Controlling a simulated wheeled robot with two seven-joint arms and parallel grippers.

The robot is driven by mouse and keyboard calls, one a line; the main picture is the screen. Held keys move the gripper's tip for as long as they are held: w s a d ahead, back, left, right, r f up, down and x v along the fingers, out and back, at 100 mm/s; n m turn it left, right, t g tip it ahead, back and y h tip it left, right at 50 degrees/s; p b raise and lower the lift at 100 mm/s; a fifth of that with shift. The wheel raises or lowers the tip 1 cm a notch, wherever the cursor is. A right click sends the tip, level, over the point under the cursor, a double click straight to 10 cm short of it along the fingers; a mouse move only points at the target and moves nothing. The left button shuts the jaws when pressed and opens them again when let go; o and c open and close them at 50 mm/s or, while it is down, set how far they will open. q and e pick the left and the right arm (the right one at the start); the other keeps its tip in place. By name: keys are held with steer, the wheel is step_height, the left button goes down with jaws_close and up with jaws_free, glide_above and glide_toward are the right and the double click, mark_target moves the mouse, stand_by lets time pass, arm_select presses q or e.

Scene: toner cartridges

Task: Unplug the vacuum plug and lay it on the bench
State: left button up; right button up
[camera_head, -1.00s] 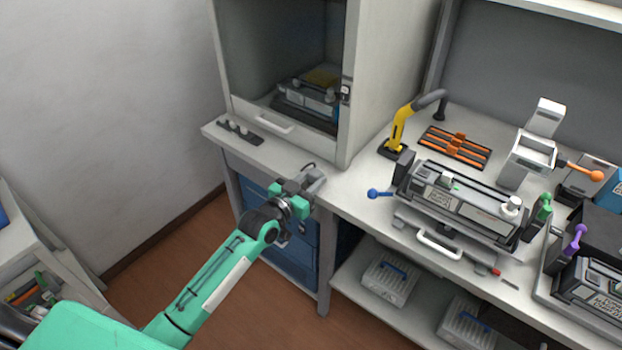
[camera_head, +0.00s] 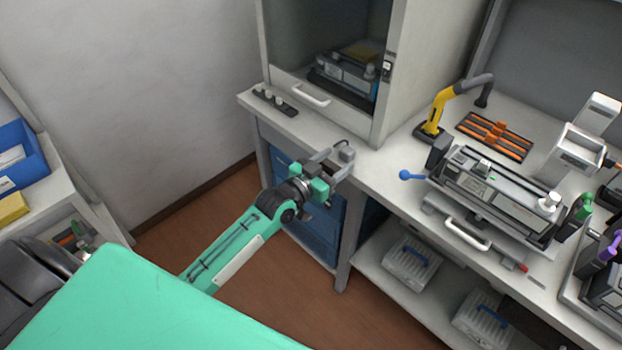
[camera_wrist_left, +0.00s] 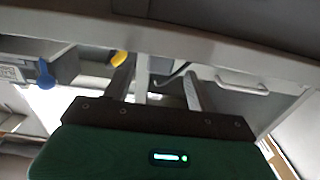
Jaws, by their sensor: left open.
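My left gripper (camera_head: 336,164) is open at the front edge of the bench (camera_head: 391,178), below the front corner of the enclosed cabinet. A small grey block (camera_head: 346,152) with a thin dark cord stands at its fingertips; it looks like the vacuum plug or its socket, and I cannot tell which. In the left wrist view the two grey fingers (camera_wrist_left: 157,70) are spread apart. A pale upright piece (camera_wrist_left: 142,76) shows between them, with a thin bent line beside it. Contact with either finger is unclear. My right gripper is not in view.
A cabinet with a white handle (camera_head: 312,96) holds a cartridge (camera_head: 346,73). A dark strip with pale knobs (camera_head: 275,102) lies left of it. Right are a yellow-and-grey nozzle (camera_head: 437,112), a blue ball lever (camera_head: 405,175) and a cartridge fixture (camera_head: 498,195). Bare bench lies between.

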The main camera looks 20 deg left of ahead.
arm_select(q)
steer(key=shift+v, duration=5.25)
steer(key=s+a+f+n+g+y+p, duration=0.1)
steer(key=a+f+n+g+y, duration=0.2)
steer(key=f, duration=1.7)
steer(key=s+a+f+g+y+p, duration=0.1)
steer(key=s+f+g, duration=0.1)
steer(key=s+f, duration=0.45)
steer(key=s+a+f+g+y+p, duration=0.1)
steer(key=s+a+f+g, duration=0.15)
steer(key=f, duration=0.75)
steer(key=s+d+f+g+p, duration=0.1)
steer(key=s+f+g, duration=0.1)
steer(key=s+f, duration=0.4)
steer(key=s+d+f+m+g, duration=0.1)
steer(key=s+f, duration=0.5)
steer(key=s, duration=1.1)
steer(key=s+d+f+g+y+p, duration=0.1)
steer(key=s+f+g, duration=0.4)
steer(key=s, duration=0.6)
step_height(320, 180, down, 2)
steer(key=shift+s+d+f+p, duration=0.1)
steer(key=shift+s+d+p, duration=0.2)
steer(key=shift+d, duration=0.4)
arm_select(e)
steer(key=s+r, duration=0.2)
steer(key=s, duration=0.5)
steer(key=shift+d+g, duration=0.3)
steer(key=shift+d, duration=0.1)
